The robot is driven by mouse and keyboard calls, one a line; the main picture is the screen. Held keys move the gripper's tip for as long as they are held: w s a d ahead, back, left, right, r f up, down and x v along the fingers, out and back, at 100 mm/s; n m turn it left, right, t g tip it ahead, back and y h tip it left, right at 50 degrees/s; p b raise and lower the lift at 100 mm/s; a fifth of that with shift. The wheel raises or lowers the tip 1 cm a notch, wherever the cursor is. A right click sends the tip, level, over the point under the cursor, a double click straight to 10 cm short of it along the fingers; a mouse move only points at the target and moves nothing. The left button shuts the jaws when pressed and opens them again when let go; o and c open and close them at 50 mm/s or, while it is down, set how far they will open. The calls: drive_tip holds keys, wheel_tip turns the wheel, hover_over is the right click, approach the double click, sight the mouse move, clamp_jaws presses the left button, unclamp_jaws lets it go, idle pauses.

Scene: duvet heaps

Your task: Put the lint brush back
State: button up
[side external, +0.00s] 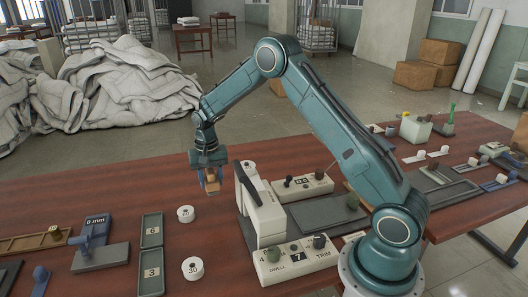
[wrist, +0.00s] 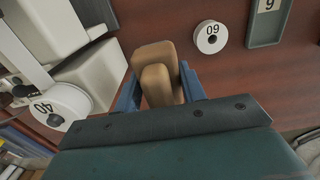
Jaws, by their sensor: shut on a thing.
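My gripper (side external: 209,175) hangs over the dark red table, left of the white machine. It is shut on a tan wooden piece (side external: 212,186), which looks like the lint brush. In the wrist view the brush (wrist: 152,57) is a rounded tan block with a smaller raised block on it, between my blue fingers (wrist: 160,88). The brush appears to be above the tabletop, clear of other things; its underside is hidden. I cannot tell which spot is its holding place.
White numbered rolls (side external: 186,214) and (side external: 193,268) and green trays (side external: 151,230) lie to the left. A blue-grey stand (side external: 100,257) and wooden tray (side external: 30,243) are further left. The tall white machine (side external: 262,210) stands close right. The table's back left is clear.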

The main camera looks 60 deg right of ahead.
drive_tip(key=shift+f, duration=4.8)
drive_tip(key=shift+f, duration=0.1)
drive_tip(key=o, duration=1)
wheel_tip(320, 180, up, 11)
drive_tip(key=shift+r, duration=0.65)
